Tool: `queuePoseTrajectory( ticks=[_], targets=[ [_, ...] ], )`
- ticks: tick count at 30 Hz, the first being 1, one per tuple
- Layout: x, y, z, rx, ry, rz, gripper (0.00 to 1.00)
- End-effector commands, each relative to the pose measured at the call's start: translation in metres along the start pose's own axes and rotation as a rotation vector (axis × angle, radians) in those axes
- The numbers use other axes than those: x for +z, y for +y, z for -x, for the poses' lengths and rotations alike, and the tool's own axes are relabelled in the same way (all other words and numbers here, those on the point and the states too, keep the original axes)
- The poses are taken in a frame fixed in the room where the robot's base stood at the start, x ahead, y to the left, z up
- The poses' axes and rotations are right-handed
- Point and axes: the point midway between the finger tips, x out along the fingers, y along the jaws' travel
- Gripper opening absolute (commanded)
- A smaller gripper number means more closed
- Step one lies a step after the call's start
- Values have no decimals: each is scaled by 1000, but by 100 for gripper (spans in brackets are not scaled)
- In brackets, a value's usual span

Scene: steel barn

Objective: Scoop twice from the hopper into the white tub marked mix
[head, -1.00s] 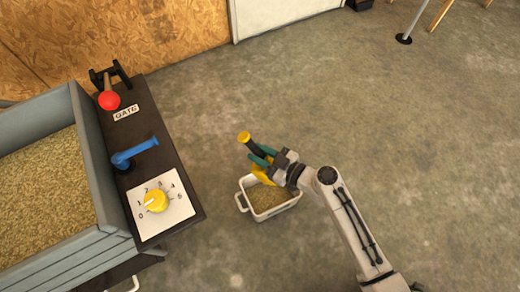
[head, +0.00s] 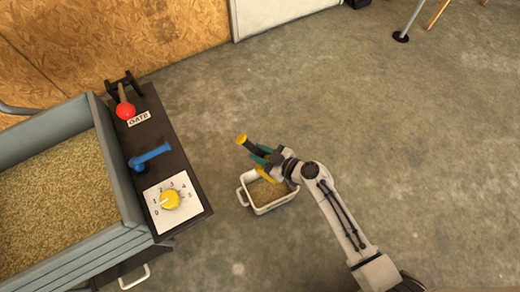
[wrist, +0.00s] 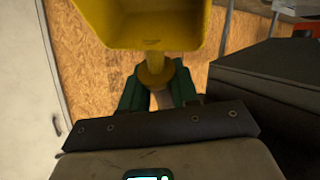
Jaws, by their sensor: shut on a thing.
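My gripper (head: 262,157) is shut on the handle of a yellow scoop (head: 241,139), above a small white tub (head: 246,199). The black handle sticks out to the upper left with its yellow end, and the bowl is partly hidden behind my gripper over the tub. In the wrist view the green fingers (wrist: 158,98) hold the scoop's neck. The part of its bowl (wrist: 150,28) that shows looks empty. The tub holds tan grain; no marking is legible on it. The grey hopper (head: 124,185) at left holds much more grain.
A dark panel beside the hopper carries a red-knobbed lever (head: 126,111) by a GATE label, a blue handle (head: 150,157) and a yellow dial (head: 170,200). Concrete floor is clear right of the tub. A plywood wall (head: 130,35) stands behind.

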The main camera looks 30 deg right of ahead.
Motion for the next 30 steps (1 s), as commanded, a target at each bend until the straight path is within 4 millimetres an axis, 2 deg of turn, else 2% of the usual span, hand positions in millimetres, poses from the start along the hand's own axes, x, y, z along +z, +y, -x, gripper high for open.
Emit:
queuePoseTrajectory(
  ticks=[3,30],
  targets=[
    [-5,1,1,-2,-21,6,5],
    [-10,2,3,-19,-192,47,5]
  ],
)
